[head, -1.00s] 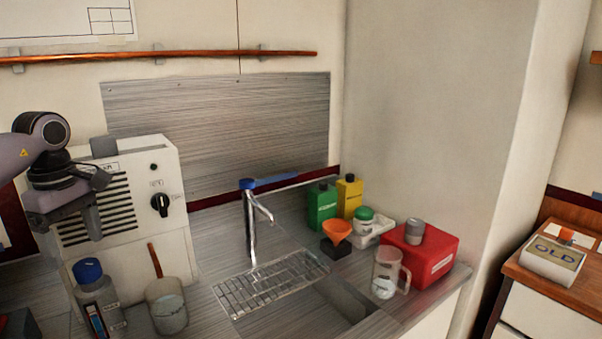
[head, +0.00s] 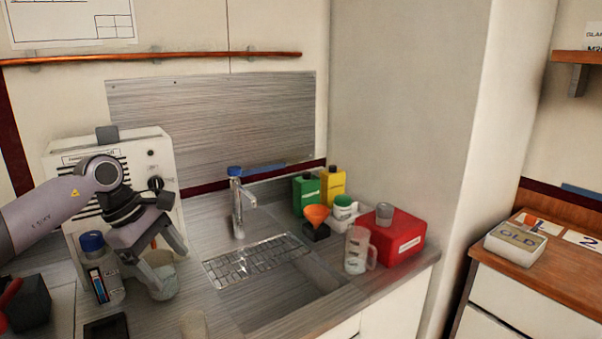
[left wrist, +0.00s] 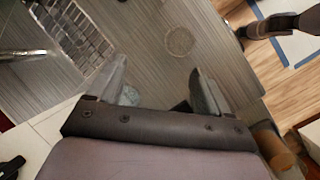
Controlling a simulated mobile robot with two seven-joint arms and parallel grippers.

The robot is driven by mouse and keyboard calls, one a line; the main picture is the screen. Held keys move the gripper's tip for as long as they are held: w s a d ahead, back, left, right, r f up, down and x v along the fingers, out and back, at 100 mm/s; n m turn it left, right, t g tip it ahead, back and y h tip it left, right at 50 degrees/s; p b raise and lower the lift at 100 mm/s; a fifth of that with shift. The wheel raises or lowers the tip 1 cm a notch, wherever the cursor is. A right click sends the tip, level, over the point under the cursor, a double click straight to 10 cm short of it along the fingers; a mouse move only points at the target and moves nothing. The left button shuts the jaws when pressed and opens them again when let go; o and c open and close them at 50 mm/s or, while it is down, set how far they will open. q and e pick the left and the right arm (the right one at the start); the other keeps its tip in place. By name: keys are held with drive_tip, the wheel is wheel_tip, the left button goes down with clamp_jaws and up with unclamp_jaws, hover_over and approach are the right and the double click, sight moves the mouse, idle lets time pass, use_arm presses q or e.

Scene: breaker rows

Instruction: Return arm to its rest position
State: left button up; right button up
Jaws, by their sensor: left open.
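My left arm comes in from the left in the head view. My left gripper (head: 168,266) points down over the counter, its two fingers apart, in front of the white machine (head: 60,170). Its fingers overlap the small pot (head: 163,283) in the picture; I cannot tell whether they touch it.
A blue-capped bottle (head: 98,268) stands close left of the gripper. A faucet (head: 238,205), wire rack (head: 255,259), clear jug (head: 357,250) and red box (head: 398,238) are to the right.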

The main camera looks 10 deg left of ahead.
use_arm(q)
drive_tip(key=s+d+n+t+h, duration=0.1)
drive_tip(key=s+d+n+h, duration=0.15)
drive_tip(key=d+h, duration=1.2)
drive_tip(key=s+d+r+n+t+y, duration=0.15)
drive_tip(key=d+r+n+t, duration=0.25)
drive_tip(key=d+n+t, duration=0.55)
drive_tip(key=s+a+f+n+t+y, duration=0.1)
drive_tip(key=s+a+f+n+y, duration=0.2)
drive_tip(key=a+f+n+y, duration=0.85)
drive_tip(key=s+a+f+n+t+y, duration=0.15)
drive_tip(key=n+y, duration=0.35)
drive_tip(key=n, duration=1.6)
drive_tip(key=s+a+f+n+g, duration=0.2)
drive_tip(key=s+f+n+g, duration=0.35)
drive_tip(key=s, duration=0.65)
drive_tip(key=s+a+f+n+g, duration=0.2)
drive_tip(key=s+f+n+g, duration=0.35)
drive_tip(key=s, duration=0.65)
drive_tip(key=w+d+f+m+t+h, duration=0.1)
drive_tip(key=w+d+f+t, duration=0.2)
drive_tip(key=w+f+t, duration=0.3)
drive_tip(key=shift+w+f+m+t+h, duration=0.3)
drive_tip(key=shift+w+f+m+h, duration=0.05)
drive_tip(key=shift+f, duration=2.05)
drive_tip(key=shift+d, duration=0.1)
